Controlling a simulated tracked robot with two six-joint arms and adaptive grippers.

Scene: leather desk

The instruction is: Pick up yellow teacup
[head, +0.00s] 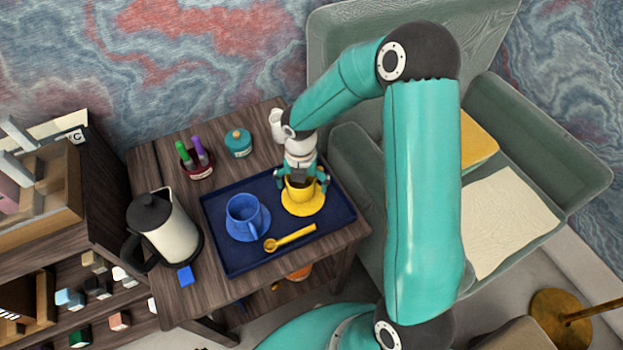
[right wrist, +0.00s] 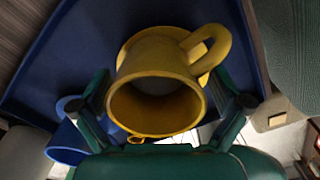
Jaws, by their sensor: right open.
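The yellow teacup (head: 299,190) stands upright on a yellow saucer (head: 304,207) at the right side of the blue tray (head: 335,201). My right gripper (head: 301,181) is directly above the cup, with its fingers on either side of it. In the right wrist view the yellow teacup (right wrist: 157,104) lies between the open fingers of my right gripper (right wrist: 167,98), with a gap on both sides. The cup's handle points to the upper right there. My left gripper is not in view.
A blue cup (head: 244,213) on a blue saucer and a yellow spoon (head: 290,238) share the tray. A kettle (head: 163,224), a pen holder (head: 195,163), a teal jar (head: 239,143) and a blue block (head: 186,276) stand on the wooden table. A green armchair (head: 535,150) is at right.

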